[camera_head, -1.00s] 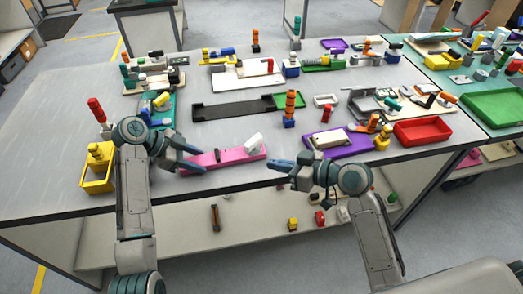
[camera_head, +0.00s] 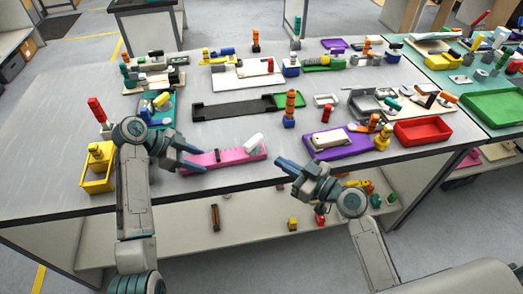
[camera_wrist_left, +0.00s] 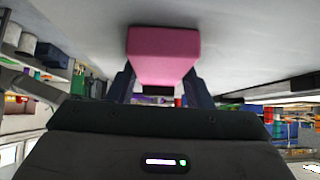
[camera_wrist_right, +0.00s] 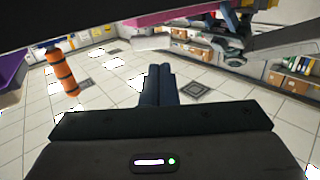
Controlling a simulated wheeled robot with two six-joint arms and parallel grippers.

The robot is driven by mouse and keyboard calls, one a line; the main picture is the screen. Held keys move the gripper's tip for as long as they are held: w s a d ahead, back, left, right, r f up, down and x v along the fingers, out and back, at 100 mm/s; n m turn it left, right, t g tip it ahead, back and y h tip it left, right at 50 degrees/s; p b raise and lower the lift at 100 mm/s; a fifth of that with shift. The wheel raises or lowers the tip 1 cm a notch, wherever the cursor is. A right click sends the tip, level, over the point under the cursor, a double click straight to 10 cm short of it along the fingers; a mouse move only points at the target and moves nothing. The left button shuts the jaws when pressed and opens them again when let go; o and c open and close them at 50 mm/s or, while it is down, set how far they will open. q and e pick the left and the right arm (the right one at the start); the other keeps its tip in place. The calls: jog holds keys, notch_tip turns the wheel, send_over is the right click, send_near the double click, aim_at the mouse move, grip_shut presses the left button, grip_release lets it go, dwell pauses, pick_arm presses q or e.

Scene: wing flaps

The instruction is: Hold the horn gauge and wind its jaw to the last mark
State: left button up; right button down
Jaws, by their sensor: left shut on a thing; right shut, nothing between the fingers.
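The pink horn gauge (camera_head: 228,159) lies on the near part of the table, a long bar with a white tilted piece (camera_head: 253,141) at its right end and small dark and red parts on top. My left gripper (camera_head: 192,158) is shut on its left end; the pink end (camera_wrist_left: 164,58) sits between the fingers in the left wrist view. My right gripper (camera_head: 280,162) is shut and empty at the table's near edge, apart from the gauge's right end, fingers pointing up-left. Its closed fingers (camera_wrist_right: 159,84) show in the right wrist view. The gauge's marks are too small to read.
A yellow bin (camera_head: 97,180) stands at the left, and an orange-banded stack (camera_head: 290,108) stands behind the gauge. A purple tray (camera_head: 350,152) and a red tray (camera_head: 423,131) lie to the right.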

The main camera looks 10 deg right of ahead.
aim_at(249, 150)
jog(key=x, duration=0.8)
jog(key=shift+a, duration=0.2)
pick_arm(q)
jog(key=shift+o, duration=0.2)
pick_arm(e)
jog(key=shift+w+a, duration=0.2)
jog(key=shift+a, duration=0.1)
pick_arm(q)
jog(key=shift+s+d, duration=0.1)
pick_arm(e)
jog(key=shift+a, duration=0.7)
jog(key=shift+w+a, duration=0.1)
jog(key=shift+a, duration=0.15)
pick_arm(q)
jog(key=shift+c, duration=0.2)
pick_arm(e)
jog(key=s+d, duration=0.1)
jog(key=s, duration=1.3)
jog(key=shift+r, duration=0.25)
